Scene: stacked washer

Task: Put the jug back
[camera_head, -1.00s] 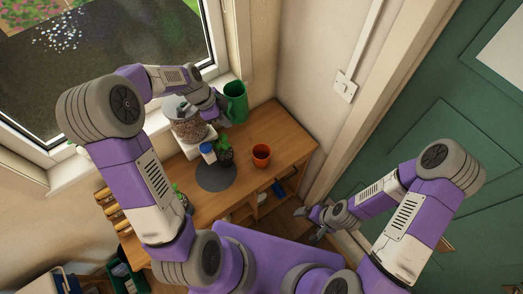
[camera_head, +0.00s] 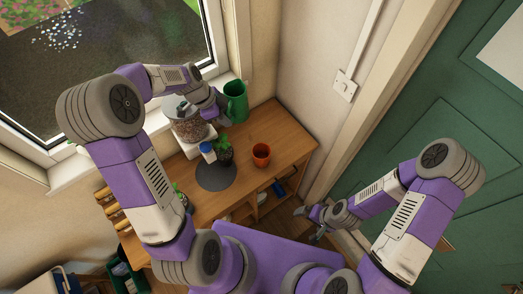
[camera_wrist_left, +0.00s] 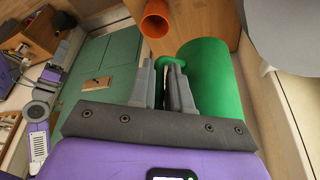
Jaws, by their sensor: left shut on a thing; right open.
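The green jug (camera_head: 237,98) is upright at the back of the wooden table, by the window corner. Whether its base rests on the table or the sill is hard to tell. My left gripper (camera_head: 223,112) is at the jug's side, low and close. In the left wrist view the fingers (camera_wrist_left: 170,75) are shut on the jug's handle, with the jug's body (camera_wrist_left: 212,85) just right of them. The jug's base is partly hidden by the gripper. My right gripper (camera_head: 311,222) is open and empty, low in front of the table's right end.
A jar of brown pieces (camera_head: 188,124) stands close to my left gripper. A blue-capped container (camera_head: 207,151), a potted plant (camera_head: 224,152) and a terracotta pot (camera_head: 261,154) stand nearby. A grey round mat (camera_head: 216,177) lies bare in front. The table's right end is clear.

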